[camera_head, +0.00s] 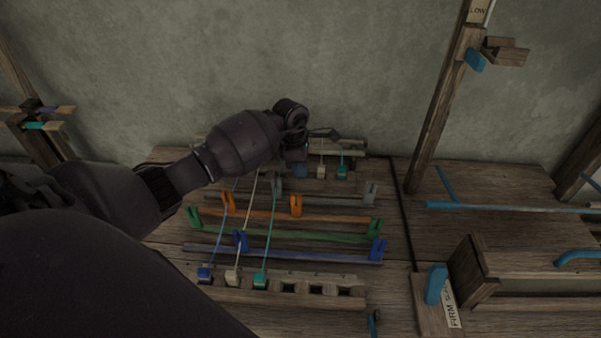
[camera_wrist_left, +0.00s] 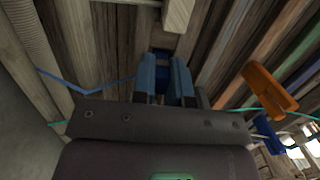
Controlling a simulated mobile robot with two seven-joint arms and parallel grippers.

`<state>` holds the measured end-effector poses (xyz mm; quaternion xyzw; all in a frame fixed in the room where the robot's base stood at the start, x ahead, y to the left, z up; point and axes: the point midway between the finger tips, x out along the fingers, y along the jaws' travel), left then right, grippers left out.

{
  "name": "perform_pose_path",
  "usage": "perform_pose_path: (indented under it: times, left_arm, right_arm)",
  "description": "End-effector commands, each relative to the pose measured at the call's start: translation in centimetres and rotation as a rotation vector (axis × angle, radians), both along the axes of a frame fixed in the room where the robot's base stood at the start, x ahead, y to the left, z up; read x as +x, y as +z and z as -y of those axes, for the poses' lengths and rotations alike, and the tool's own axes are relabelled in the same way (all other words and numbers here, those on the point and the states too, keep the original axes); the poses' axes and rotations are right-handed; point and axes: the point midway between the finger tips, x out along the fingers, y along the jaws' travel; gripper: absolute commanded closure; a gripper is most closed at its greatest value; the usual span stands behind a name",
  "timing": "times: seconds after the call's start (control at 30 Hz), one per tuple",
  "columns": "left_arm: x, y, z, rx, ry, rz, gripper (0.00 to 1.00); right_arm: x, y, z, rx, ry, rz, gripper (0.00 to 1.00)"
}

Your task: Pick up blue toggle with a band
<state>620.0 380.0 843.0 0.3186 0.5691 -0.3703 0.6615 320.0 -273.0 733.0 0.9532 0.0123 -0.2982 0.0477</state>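A blue toggle (camera_head: 300,171) is in the back row of the loom, partly hidden by my left gripper (camera_head: 297,157) directly above it. In the left wrist view my left gripper (camera_wrist_left: 165,82) points at the wooden rack with two blue-grey fingers standing apart. A dark blue block, apparently the toggle (camera_wrist_left: 162,62), shows in the gap between them; I cannot tell whether they touch it. A blue band (camera_wrist_left: 85,91) runs in from the left. Another blue toggle (camera_head: 204,273) sits in the front rack, with a blue band leading back from it. My right gripper is not in view.
White and teal toggles (camera_head: 342,172) stand just right of the gripper. Orange clips (camera_head: 297,204), green clips (camera_head: 376,226) and blue clips (camera_head: 377,250) sit on coloured rods in front. Bands cross the rods. A wooden post (camera_head: 437,118) rises to the right.

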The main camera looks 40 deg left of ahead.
Motion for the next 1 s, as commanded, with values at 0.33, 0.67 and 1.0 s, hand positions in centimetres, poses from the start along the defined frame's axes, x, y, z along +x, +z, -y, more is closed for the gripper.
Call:
perform_pose_path:
  times: [0.33,0.67,1.0]
  left_arm:
    - [0.0,0.2,0.0,0.001,0.000,0.001,1.00]
    - [0.1,5.2,-0.1,0.003,-0.001,0.007,1.00]
    - [0.1,13.9,-0.1,0.003,-0.001,0.005,1.00]
  right_arm:
    - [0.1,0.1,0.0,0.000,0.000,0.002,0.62]
    - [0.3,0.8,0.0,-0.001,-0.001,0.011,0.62]
    - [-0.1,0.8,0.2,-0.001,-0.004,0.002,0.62]
